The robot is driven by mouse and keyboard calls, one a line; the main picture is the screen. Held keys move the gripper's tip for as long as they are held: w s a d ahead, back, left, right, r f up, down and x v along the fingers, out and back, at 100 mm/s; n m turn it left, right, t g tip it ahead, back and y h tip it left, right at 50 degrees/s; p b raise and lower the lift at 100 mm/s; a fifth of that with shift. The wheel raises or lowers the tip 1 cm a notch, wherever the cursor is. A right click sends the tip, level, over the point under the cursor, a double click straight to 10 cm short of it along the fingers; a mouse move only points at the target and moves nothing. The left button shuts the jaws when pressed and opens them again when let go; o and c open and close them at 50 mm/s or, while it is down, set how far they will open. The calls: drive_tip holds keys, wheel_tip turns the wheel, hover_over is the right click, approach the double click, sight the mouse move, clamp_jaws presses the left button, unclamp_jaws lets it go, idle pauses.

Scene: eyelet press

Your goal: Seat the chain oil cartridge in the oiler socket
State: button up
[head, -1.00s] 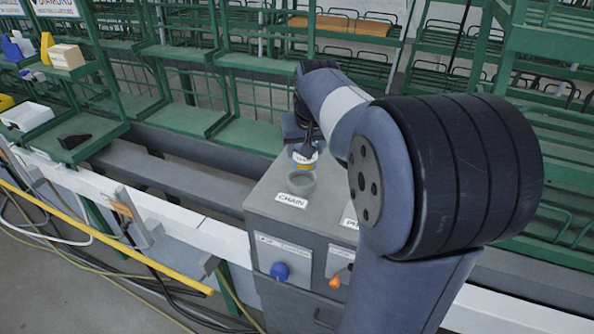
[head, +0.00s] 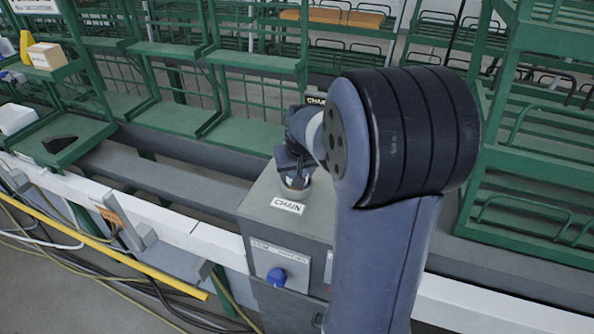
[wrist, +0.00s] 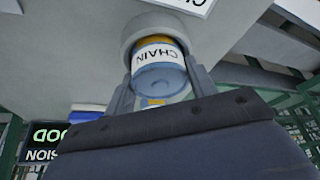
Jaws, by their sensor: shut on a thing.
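The chain oil cartridge (wrist: 160,75) has a pale blue body, a white band reading CHAIN and a yellow-orange band. My gripper (wrist: 163,88) is shut on it, one finger on each side. In the wrist view the cartridge's far end is at the mouth of the round grey oiler socket (wrist: 130,33), whose rim hides that end. How deep it sits cannot be told. In the head view my gripper (head: 294,172) is over the socket, behind the CHAIN label (head: 288,205) on the grey cabinet (head: 258,206), and largely hides the cartridge.
A blue knob (head: 277,276) is on the cabinet front. Green racks (head: 255,135) stand behind, and another green rack (head: 540,200) is at the right. A white rail (head: 190,236) runs along the front. My arm covers the cabinet's right part.

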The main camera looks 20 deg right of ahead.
drive_tip(key=shift+s+f+b, duration=0.1)
drive_tip(key=shift+f+b, duration=0.25)
drive_tip(key=shift+f, duration=0.1)
drive_tip(key=o, duration=1)
drive_tip(key=shift+s, duration=0.15)
drive_tip(key=shift+c, duration=0.2)
drive_tip(key=shift+o, duration=0.3)
drive_tip(key=shift+r+p, duration=0.3)
drive_tip(key=shift+r, duration=0.25)
drive_tip(key=v, duration=1.1)
drive_tip(key=shift+r, duration=0.3)
drive_tip(key=shift+a+f, duration=0.1)
